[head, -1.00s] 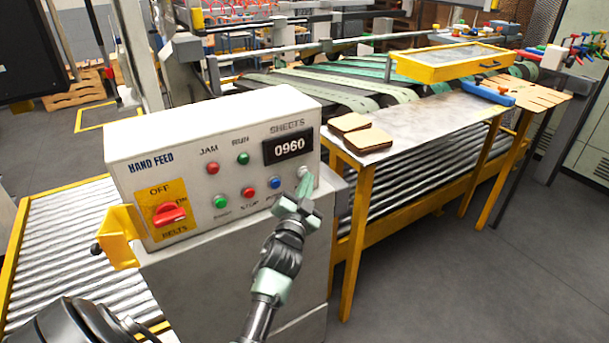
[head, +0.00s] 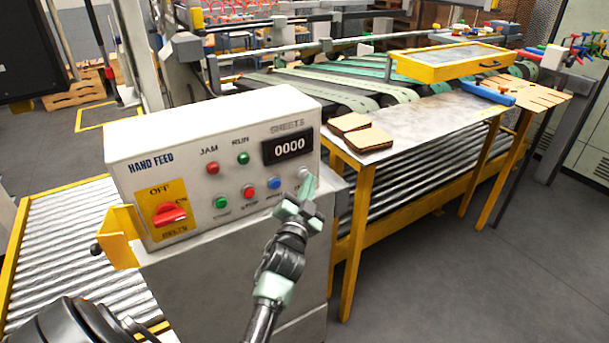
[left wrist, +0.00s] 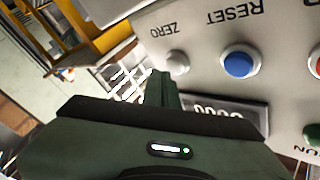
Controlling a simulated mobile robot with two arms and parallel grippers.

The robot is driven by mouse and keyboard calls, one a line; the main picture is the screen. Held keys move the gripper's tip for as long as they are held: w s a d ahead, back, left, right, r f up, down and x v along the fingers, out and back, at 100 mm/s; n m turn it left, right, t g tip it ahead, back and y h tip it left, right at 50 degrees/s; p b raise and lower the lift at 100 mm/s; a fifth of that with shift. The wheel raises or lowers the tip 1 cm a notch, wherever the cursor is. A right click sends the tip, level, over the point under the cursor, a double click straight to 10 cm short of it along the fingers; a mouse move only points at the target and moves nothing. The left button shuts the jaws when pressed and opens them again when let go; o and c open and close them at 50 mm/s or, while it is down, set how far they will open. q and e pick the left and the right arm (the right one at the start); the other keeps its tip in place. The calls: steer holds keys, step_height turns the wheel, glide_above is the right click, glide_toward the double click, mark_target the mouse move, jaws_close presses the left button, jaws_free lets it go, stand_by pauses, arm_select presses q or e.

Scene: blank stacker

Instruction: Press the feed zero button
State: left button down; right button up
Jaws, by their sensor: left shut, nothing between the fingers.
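The white zero button (head: 304,172) is at the right end of the lower button row on the hand feed panel (head: 135,172). In the left wrist view the zero button (left wrist: 177,62) shows whole, under the word ZERO. My left gripper (head: 310,184) is shut and empty, its tips close to the button. In the left wrist view the shut fingers (left wrist: 161,80) appear beside the button; I cannot tell whether they touch it. The sheets display (head: 289,148) reads 0000. My right gripper is not in view.
The blue reset button (head: 275,183) sits just left of the zero button, with the red stop button (head: 249,191) beyond it. A red belts switch (head: 170,214) is at the panel's left. A table (head: 420,122) with brown-edged sheets (head: 366,139) stands to the right.

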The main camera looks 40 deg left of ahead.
arm_select(q)
steer(key=shift+s+d, duration=0.15)
steer(key=shift+d, duration=0.1)
